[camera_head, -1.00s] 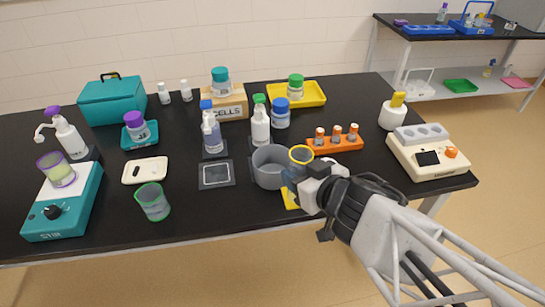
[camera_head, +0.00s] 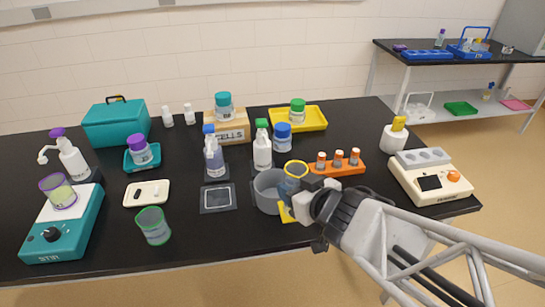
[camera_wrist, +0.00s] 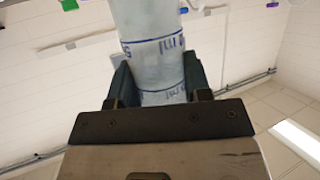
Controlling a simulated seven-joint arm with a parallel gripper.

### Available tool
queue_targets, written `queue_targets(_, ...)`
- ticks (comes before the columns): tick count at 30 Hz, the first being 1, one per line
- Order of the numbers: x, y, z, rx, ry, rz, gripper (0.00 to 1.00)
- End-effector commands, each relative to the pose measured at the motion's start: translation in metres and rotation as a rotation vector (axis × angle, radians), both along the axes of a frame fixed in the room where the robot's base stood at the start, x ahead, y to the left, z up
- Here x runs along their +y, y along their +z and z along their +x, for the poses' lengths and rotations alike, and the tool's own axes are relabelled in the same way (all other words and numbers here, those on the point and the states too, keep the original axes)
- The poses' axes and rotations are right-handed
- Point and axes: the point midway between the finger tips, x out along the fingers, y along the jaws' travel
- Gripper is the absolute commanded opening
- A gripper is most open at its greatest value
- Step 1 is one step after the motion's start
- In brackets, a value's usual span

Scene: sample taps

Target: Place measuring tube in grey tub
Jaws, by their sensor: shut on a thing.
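The measuring tube (camera_head: 293,181) is a clear bluish cylinder with a yellow rim and a yellow foot. My gripper (camera_head: 303,187) is shut on its side; in the wrist view the tube (camera_wrist: 155,50), with blue ml markings, stands between the two fingers. The grey tub (camera_head: 265,190) is an open round container near the table's front edge. The tube overlaps the tub's right side in the head view, its foot showing in front of the tub's lower right. The tube looks close to upright, slightly tilted. I cannot tell whether it touches the tub.
An orange rack (camera_head: 337,169) with small vials is just right of the tube. White and blue bottles (camera_head: 262,147) stand behind the tub. A balance-like black pad (camera_head: 218,197) lies to its left.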

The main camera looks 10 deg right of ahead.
Motion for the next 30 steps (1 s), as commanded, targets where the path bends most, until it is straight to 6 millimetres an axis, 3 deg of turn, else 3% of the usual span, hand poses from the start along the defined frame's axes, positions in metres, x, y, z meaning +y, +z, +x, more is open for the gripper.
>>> queue_targets(13, 0.002, -0.002, 0.017, 0.002, -0.001, -0.001, 0.22)
queue_targets(30, 0.012, -0.01, 0.103, 0.001, 0.0, -0.001, 0.22)
